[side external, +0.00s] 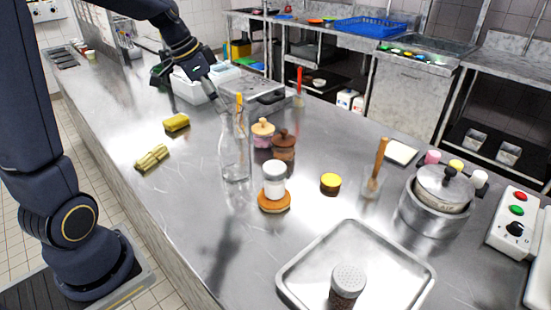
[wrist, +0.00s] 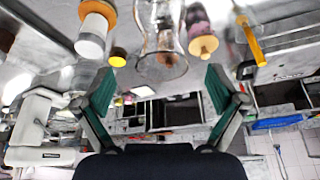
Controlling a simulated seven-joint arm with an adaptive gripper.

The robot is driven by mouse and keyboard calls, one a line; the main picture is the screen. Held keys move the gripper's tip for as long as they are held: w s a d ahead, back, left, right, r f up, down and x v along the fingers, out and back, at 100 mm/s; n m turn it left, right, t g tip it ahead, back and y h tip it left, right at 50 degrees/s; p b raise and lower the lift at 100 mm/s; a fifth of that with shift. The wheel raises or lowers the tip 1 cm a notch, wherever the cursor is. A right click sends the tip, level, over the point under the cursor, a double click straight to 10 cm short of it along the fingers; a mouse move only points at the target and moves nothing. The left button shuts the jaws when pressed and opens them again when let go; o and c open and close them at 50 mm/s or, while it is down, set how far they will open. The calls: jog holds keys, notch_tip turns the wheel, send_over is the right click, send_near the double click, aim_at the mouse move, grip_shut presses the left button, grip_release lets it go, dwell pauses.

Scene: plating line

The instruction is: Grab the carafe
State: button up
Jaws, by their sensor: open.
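The carafe (side external: 235,160) is clear glass with a narrow neck and a wider base, standing upright on the steel counter. In the wrist view the carafe (wrist: 162,38) is upside down at top centre, beyond the fingertips and roughly between them. My gripper (side external: 223,108) reaches down from the back left and ends close to the carafe's upper part. Its two green-padded fingers are spread wide and empty in the wrist view (wrist: 159,88). I cannot tell from the side view whether a finger touches the glass.
A metal tray (side external: 392,285) is at the front right.

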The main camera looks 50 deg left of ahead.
aim_at(231, 126)
jog(key=x, duration=0.9)
jog(key=shift+s, duration=0.2)
jog(key=shift+f, duration=0.1)
grip_shut()
dwell(0.4)
